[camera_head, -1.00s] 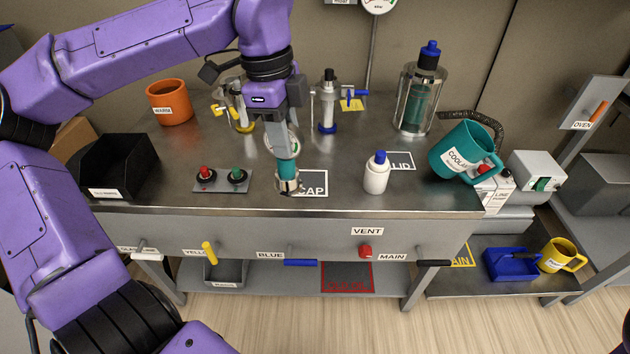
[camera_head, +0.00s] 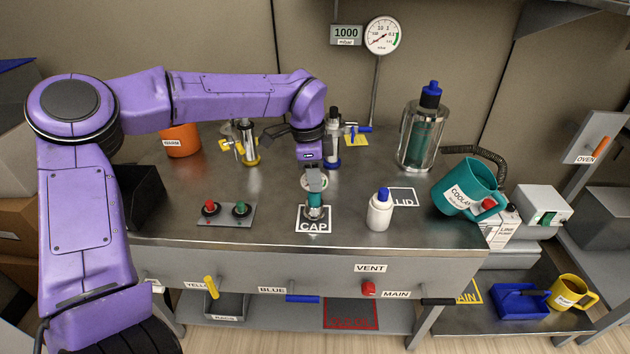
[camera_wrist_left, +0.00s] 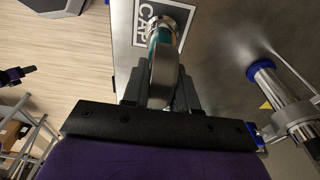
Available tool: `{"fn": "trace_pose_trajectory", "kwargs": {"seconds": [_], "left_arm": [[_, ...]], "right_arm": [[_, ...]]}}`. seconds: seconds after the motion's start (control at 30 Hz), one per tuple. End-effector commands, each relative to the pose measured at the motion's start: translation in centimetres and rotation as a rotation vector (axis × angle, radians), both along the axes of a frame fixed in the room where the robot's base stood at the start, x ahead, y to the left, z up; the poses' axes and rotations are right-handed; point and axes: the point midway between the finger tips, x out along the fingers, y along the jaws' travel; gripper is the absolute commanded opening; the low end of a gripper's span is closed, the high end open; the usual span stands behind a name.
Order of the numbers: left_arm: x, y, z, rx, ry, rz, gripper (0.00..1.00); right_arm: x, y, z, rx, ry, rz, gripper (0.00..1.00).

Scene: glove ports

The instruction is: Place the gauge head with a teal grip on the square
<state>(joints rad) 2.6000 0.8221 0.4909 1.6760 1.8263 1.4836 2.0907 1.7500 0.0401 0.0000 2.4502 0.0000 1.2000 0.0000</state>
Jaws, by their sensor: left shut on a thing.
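The gauge head (camera_head: 315,200) has a teal grip, a round dial at the top and a metal lower end. It is roughly upright over the white-outlined CAP square (camera_head: 313,227) near the bench's front edge. Its lower end lies within the outline; whether it touches the bench is hard to tell. My left gripper (camera_head: 314,182) points down and is shut on the gauge head from above. In the left wrist view the gauge head (camera_wrist_left: 162,70) is between the fingers, its far end overlapping the CAP square (camera_wrist_left: 163,12). My right gripper is not in view.
A white bottle with a blue cap (camera_head: 380,210) stands right of the square, by the LID square (camera_head: 405,197). A red and green button box (camera_head: 226,213) lies to the left. Two valve posts (camera_head: 333,140) (camera_head: 246,142) stand behind. A tilted teal coolant mug (camera_head: 467,188) is farther right.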

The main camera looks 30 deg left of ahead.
Motion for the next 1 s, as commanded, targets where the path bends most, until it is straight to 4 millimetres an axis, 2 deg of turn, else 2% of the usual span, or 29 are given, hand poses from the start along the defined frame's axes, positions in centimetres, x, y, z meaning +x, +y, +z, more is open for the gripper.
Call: {"fn": "trace_pose_trajectory", "kwargs": {"seconds": [0.1,0.47,0.5,0.57,0.83,1.0], "left_arm": [[-0.1,0.0,-1.6,-0.001,0.000,-0.001,0.00],[-0.1,0.0,-2.2,-0.002,-0.001,0.000,0.00],[-0.1,0.0,-2.2,-0.001,0.000,0.000,0.34],[-0.1,0.0,-2.2,-0.001,0.000,0.000,0.53],[-0.1,0.0,-2.1,-0.001,0.000,0.000,0.53],[-0.1,0.1,-0.2,-0.001,-0.003,-0.001,0.53]], "right_arm": [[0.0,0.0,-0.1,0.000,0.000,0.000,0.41],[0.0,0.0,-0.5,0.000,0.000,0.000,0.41],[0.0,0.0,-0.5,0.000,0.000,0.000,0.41],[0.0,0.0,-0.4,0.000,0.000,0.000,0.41],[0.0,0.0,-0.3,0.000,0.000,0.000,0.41],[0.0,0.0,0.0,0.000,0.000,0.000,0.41]]}}
